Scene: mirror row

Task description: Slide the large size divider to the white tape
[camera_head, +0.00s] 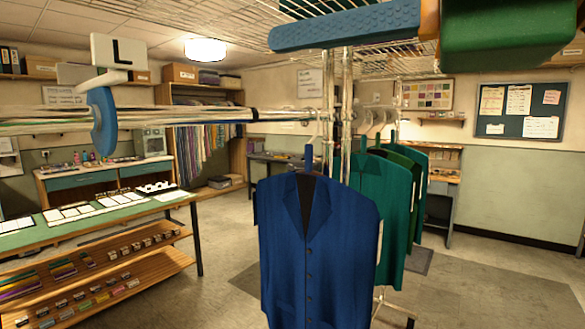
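A white plate marked "L" (118,51), which looks like the large size divider, stands at the upper left. A blue curved piece (104,122) is below it at the pale horizontal bar (200,120); I cannot tell whether it goes around the bar or hangs beside it. A white angled bracket (100,80) shows between plate and blue piece. I cannot pick out the white tape with certainty.
A blue jacket (318,250) hangs at centre, with green jackets (383,205) behind it. Chrome uprights (347,110) stand there. A green-topped table (90,215) stands left; floor is clear right.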

